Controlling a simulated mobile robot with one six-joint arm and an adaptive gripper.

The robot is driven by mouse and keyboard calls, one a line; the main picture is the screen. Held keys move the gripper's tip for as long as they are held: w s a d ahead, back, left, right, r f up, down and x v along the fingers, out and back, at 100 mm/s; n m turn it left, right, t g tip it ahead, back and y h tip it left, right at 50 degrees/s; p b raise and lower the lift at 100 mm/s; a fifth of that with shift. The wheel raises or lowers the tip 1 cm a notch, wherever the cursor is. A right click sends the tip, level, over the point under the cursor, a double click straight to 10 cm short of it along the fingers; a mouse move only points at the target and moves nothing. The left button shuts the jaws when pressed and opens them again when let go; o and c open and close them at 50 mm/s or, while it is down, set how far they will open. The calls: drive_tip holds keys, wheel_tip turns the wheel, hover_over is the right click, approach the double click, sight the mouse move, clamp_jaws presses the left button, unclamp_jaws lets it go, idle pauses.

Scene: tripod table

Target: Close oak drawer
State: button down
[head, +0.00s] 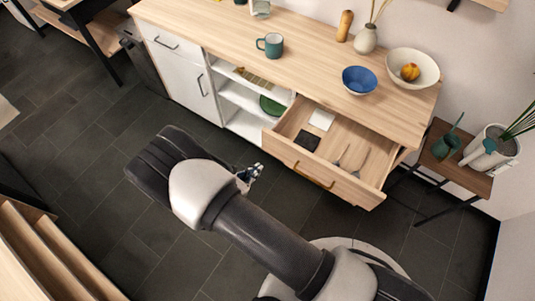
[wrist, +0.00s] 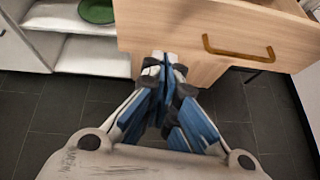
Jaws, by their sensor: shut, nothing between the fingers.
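The oak drawer (head: 321,179) is pulled out from the right part of the sideboard in the head view. Its front carries a brass bar handle (head: 313,176). Inside lie a white card, a dark square and utensils. In the wrist view the drawer front (wrist: 222,28) and its handle (wrist: 238,50) fill the upper right. My gripper (head: 255,169) is left of and in front of the drawer in the head view. In the wrist view my gripper (wrist: 165,60) is shut and empty, its tips overlapping the drawer front's lower left part. I cannot tell whether they touch it.
The oak-topped sideboard (head: 310,60) bears a teal mug (head: 270,45), a blue bowl (head: 359,80), a cream bowl (head: 428,70) and a vase (head: 366,38). Open shelves (head: 243,99) are left of the drawer. A plant stand (head: 462,176) is at right. Dark floor is clear in front.

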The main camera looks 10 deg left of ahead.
wheel_tip(320, 180, down, 2)
drive_tip(key=s+f+n, duration=0.1)
drive_tip(key=b, duration=0.3)
approach(277, 153)
drive_tip(key=shift+y, duration=0.3)
drive_tip(key=x, duration=0.4)
drive_tip(key=shift+d+f, duration=0.15)
drive_tip(key=shift+f, duration=0.25)
drive_tip(key=shift+w+d, duration=0.2)
drive_tip(key=shift+w, duration=0.35)
